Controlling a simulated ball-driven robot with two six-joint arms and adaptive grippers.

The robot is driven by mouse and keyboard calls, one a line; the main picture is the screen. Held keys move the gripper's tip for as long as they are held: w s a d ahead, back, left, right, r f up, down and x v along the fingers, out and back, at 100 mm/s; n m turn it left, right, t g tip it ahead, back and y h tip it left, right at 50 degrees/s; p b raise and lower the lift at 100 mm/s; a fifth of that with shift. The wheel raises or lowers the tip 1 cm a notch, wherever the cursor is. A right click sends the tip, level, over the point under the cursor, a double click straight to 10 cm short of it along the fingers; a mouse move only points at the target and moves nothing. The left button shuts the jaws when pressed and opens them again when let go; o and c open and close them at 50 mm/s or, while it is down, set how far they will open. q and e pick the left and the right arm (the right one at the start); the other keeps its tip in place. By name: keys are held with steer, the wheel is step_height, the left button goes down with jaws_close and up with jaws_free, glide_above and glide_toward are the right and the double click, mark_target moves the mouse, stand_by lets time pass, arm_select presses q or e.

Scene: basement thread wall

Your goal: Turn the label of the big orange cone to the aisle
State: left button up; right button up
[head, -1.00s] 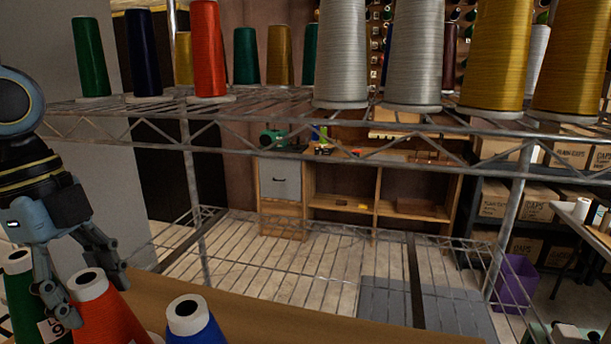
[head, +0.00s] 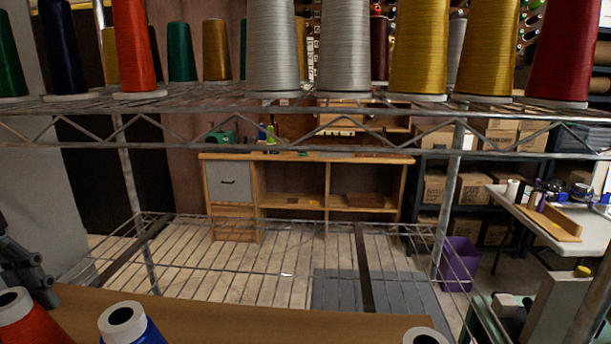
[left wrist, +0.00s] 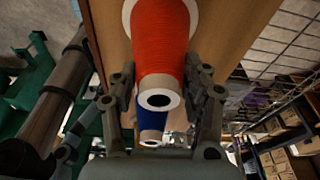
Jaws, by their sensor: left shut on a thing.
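An orange-red cone (head: 32,328) of thread stands at the lower left of the head view, cut off by the frame. In the left wrist view the orange cone (left wrist: 160,45) lies between the fingers of my left gripper (left wrist: 162,90), its white hollow tip toward the camera. My left gripper is shut on this cone; in the head view only part of the gripper (head: 28,275) shows at the left edge. No label shows on the cone's visible side. My right gripper is not in view.
A blue cone (head: 130,328) stands just right of the orange one, and another cone tip (head: 425,337) shows farther right. They stand by a brown board (head: 230,318). A wire shelf (head: 300,125) with several large cones, including another orange-red one (head: 135,50), crosses above.

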arm_select(q)
steer(key=o, duration=1.2)
steer(key=shift+o, duration=0.2)
